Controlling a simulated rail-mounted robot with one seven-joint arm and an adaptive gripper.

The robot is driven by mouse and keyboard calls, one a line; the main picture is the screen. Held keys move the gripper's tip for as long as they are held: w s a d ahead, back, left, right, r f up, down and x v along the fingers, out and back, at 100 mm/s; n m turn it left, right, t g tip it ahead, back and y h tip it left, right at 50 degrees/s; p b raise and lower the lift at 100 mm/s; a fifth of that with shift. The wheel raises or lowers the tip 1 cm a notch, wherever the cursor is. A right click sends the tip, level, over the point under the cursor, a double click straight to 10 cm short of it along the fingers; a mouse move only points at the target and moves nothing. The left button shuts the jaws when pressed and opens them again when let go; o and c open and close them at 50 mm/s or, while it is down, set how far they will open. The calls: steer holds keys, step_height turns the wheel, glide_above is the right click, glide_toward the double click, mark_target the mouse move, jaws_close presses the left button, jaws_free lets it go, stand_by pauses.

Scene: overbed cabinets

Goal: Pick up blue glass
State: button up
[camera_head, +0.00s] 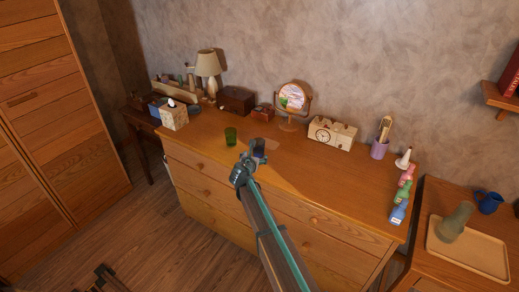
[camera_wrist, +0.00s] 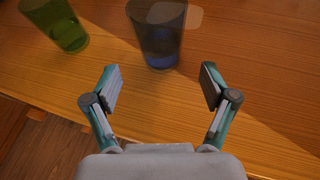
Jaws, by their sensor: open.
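The blue glass (camera_wrist: 160,42) stands upright on the wooden dresser top, near the top middle of the wrist view. In the head view the blue glass (camera_head: 260,146) shows just beyond my gripper, its lower part partly hidden by the gripper. My gripper (camera_wrist: 160,87) is open and empty, with its fingers spread wide. The glass lies ahead of the fingertips, roughly centred between them and apart from both. In the head view my gripper (camera_head: 246,165) is over the dresser's front edge.
A green glass (camera_head: 231,136) stands left of the blue one; it also shows in the wrist view (camera_wrist: 62,28). A tissue box (camera_head: 174,116), round mirror (camera_head: 292,98) and clock (camera_head: 331,134) stand farther off. Several bottles (camera_head: 403,192) line the right end. The dresser top (camera_head: 350,178) is clear toward the right.

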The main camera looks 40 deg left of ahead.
mark_target(257, 154)
steer(key=shift+p+x, duration=1.2)
steer(key=shift+x, duration=2.25)
steer(key=shift+c, duration=0.3)
steer(key=c, duration=1.4)
